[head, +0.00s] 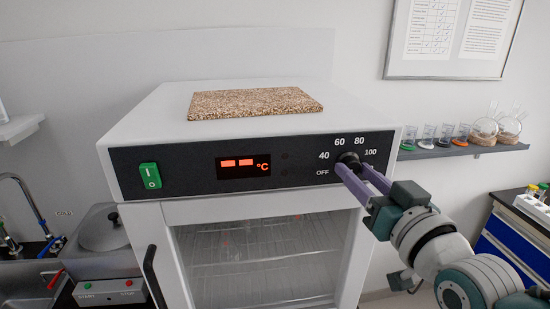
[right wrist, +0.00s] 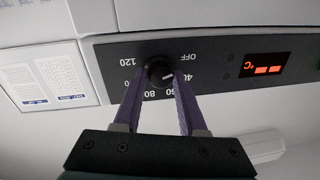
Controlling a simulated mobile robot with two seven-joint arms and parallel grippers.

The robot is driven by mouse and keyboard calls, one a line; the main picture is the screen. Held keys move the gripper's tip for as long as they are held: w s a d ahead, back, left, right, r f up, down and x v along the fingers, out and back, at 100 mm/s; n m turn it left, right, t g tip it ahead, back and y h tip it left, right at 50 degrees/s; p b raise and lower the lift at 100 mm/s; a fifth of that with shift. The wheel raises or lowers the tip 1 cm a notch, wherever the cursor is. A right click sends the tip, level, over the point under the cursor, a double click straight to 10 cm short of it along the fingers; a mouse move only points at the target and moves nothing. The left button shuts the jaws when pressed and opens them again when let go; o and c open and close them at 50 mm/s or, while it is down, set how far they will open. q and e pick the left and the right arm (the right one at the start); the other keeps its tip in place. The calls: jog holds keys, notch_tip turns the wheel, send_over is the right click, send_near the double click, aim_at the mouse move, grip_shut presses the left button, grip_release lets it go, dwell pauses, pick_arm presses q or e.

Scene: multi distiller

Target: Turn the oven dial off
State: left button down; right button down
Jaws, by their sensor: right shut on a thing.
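The oven dial (head: 349,160) is a black round knob on the oven's dark control panel (head: 200,160), with OFF and numbers around it. The dial also shows in the right wrist view (right wrist: 159,70), where its white mark seems to point towards 40, to one side of OFF. My right gripper (head: 354,169) is at the dial, its two purple fingers on either side of the knob and shut on it. The fingers hide part of the lower scale in the head view. The red display (head: 243,166) shows dashes and °C. My left gripper is not in view.
A green switch (head: 150,176) is on the panel's left. A speckled board (head: 254,103) lies on top of the white oven (head: 170,105). A shelf (head: 460,150) with glassware is at right. A sink and a lidded device (head: 102,232) are at left.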

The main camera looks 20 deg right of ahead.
jog(key=shift+n, duration=0.5)
jog(key=shift+c, duration=2.3)
grip_release()
jog(key=s+a+b, duration=0.1)
jog(key=s+b, duration=0.1)
jog(key=s, duration=0.7)
jog(key=shift+s, duration=0.4)
jog(key=shift+a, duration=0.2)
